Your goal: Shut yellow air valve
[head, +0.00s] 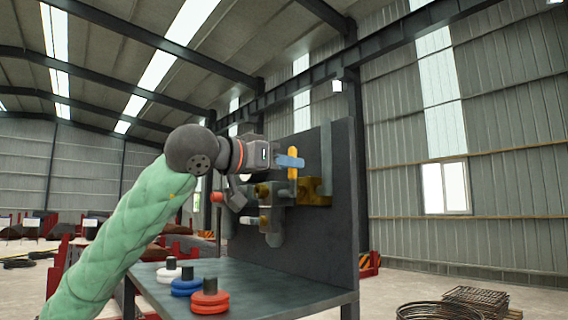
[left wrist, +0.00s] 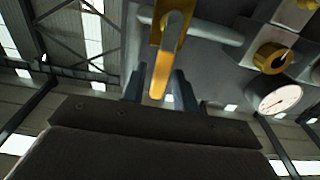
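The yellow air valve handle (head: 292,162) stands upright in front of the dark panel in the head view. In the left wrist view the yellow handle (left wrist: 167,62) runs from its pivot down between my fingers. My left gripper (head: 289,161) reaches it from the left, with a blue finger across the handle. In the left wrist view my left gripper (left wrist: 159,88) has one finger on each side of the handle's free end. The fingers look apart, with a small gap at the left; contact on the right is unclear. My right gripper is not in view.
Below, the bench (head: 265,290) holds a white, a blue (head: 186,283) and a red (head: 210,298) disc-shaped piece. Space left of the panel is open.

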